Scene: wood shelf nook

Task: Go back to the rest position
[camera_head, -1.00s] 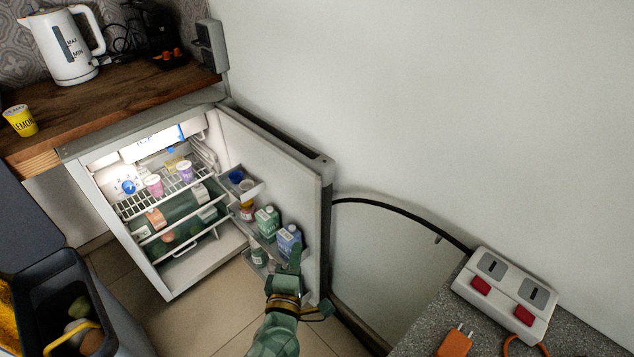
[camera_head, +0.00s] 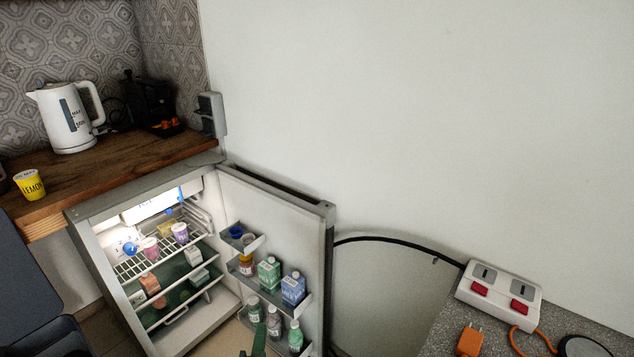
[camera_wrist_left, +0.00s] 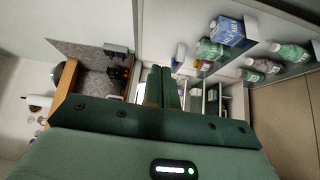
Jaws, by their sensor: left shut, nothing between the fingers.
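My left gripper (camera_head: 257,342) shows only as a green tip at the bottom edge of the head view, in front of the lower door shelf. In the left wrist view its two green fingers (camera_wrist_left: 163,88) are together, with nothing between them. The small fridge (camera_head: 192,330) stands open and lit, with cups on its wire shelf. Its door (camera_head: 290,215) is swung out to the right, carrying a blue carton (camera_head: 293,289), a green carton (camera_head: 269,274) and several bottles. My right gripper is in neither view.
A wooden counter (camera_head: 110,165) above the fridge holds a white kettle (camera_head: 68,122) and a yellow lemon cup (camera_head: 30,185). At right, a grey worktop (camera_head: 450,325) holds a white box with red switches (camera_head: 500,294) and an orange plug (camera_head: 469,341). A black cable (camera_head: 395,238) runs along the wall.

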